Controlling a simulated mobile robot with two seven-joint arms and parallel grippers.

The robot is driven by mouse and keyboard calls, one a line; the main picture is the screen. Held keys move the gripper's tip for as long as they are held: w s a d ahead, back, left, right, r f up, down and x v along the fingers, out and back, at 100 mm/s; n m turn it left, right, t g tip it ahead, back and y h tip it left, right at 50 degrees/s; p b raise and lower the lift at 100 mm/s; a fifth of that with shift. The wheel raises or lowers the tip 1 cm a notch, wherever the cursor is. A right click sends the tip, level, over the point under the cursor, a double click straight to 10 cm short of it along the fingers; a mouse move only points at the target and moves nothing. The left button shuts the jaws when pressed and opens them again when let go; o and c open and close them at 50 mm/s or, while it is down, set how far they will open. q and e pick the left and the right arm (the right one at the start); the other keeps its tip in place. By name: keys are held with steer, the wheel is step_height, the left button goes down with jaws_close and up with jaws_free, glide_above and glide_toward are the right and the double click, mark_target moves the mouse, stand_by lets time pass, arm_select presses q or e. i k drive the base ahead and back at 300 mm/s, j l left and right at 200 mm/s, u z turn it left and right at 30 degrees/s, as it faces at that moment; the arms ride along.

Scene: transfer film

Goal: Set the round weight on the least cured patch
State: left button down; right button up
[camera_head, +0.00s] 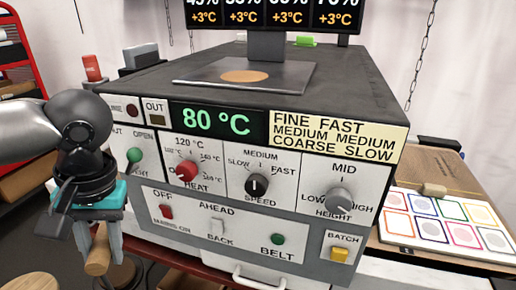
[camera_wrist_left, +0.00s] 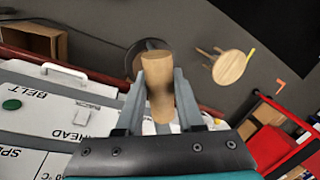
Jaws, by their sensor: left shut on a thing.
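My left gripper (camera_head: 98,246) is at the lower left, in front of the machine's left end. It is shut on a light wooden round piece (camera_head: 97,264), which also shows between the fingers in the left wrist view (camera_wrist_left: 157,82). I cannot tell whether this piece is the round weight. My right gripper is not in view.
A large machine (camera_head: 250,190) with knobs and an "80 °C" display (camera_head: 217,121) fills the middle. A grey plate with a tan disc (camera_head: 244,76) lies on top, under a screen (camera_head: 290,14) of partly cut-off percentages. A red rack (camera_wrist_left: 285,140) and wooden stool (camera_wrist_left: 229,67) stand apart.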

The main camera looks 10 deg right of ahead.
mark_target(453, 210)
steer(key=l+u, duration=0.1)
steer(key=u, duration=0.35)
steer(key=k+l+u, duration=0.1)
steer(key=u, duration=0.35)
steer(key=k+u, duration=0.1)
steer(key=u, duration=0.35)
steer(key=k+l+u, duration=0.15)
steer(key=k+u, duration=0.15)
steer(key=u, duration=0.15)
steer(key=k+u, duration=0.3)
steer(key=u, duration=0.15)
steer(key=k+z, duration=0.1)
steer(key=z, duration=0.25)
steer(key=l+z, duration=0.1)
steer(key=z, duration=0.25)
steer(key=k+l+z, duration=0.1)
steer(key=z, duration=0.65)
steer(key=l+z, duration=0.1)
steer(key=z, duration=0.75)
steer(key=l+z, duration=0.1)
steer(key=z, duration=0.8)
steer(key=l+z, duration=0.1)
steer(key=z, duration=0.35)
